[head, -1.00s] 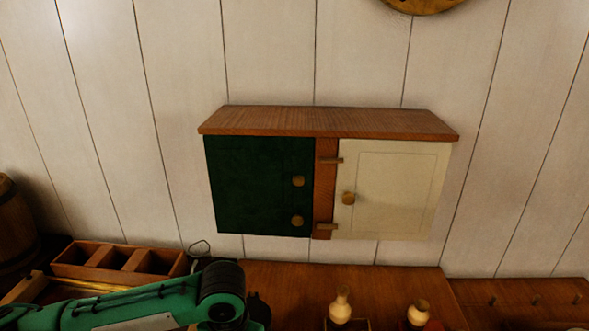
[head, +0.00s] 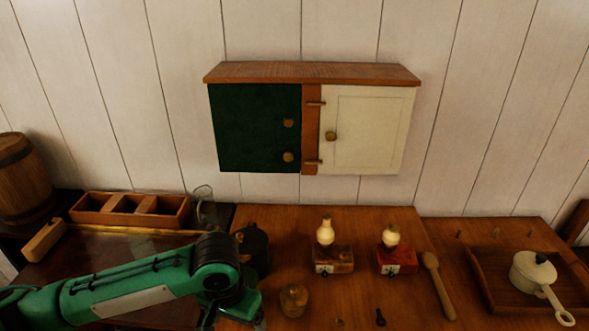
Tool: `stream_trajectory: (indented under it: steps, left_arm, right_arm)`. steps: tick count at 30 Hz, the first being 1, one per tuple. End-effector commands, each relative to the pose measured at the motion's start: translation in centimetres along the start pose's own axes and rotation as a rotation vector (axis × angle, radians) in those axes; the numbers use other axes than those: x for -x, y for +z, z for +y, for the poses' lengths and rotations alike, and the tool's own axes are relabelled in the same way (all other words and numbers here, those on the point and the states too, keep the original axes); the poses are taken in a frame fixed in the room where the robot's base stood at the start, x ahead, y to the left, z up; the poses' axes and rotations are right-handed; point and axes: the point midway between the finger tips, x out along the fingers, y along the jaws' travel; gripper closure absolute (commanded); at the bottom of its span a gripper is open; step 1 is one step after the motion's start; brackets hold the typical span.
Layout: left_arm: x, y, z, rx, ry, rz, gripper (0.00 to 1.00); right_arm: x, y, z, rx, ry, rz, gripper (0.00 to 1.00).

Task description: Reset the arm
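My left arm comes in from the lower left in the head view, green with black joints. Its wrist end points down at the bottom edge, left of the middle, and the gripper fingers cannot be made out there. My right arm and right gripper are not in view. No object is seen held by either arm.
A wall cabinet (head: 311,72) has a green and a cream door, both shut. The counter (head: 350,268) carries two lamp-like items (head: 327,255) (head: 395,262), a wooden spoon (head: 437,283), a dark pot (head: 254,250) and a white saucepan (head: 533,273) in a tray (head: 486,285). A barrel (head: 20,178) stands left.

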Motion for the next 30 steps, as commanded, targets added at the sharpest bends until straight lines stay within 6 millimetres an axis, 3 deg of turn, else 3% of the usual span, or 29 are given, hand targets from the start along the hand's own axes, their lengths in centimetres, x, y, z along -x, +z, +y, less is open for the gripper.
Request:
stream_trajectory:
  steps: [9, 21, 30]
  left_arm:
    - [-1.2, 0.4, 2.8, -0.073, 0.083, 0.059, 0.15]
    - [-3.0, 1.6, 7.2, -0.150, 0.246, 0.230, 0.15]
    - [-4.6, 3.1, 6.9, -0.100, 0.287, 0.362, 0.15]
  right_arm:
    - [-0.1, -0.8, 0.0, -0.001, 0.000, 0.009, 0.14]
    - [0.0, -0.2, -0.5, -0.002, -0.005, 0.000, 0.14]
    - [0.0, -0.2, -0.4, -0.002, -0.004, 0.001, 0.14]
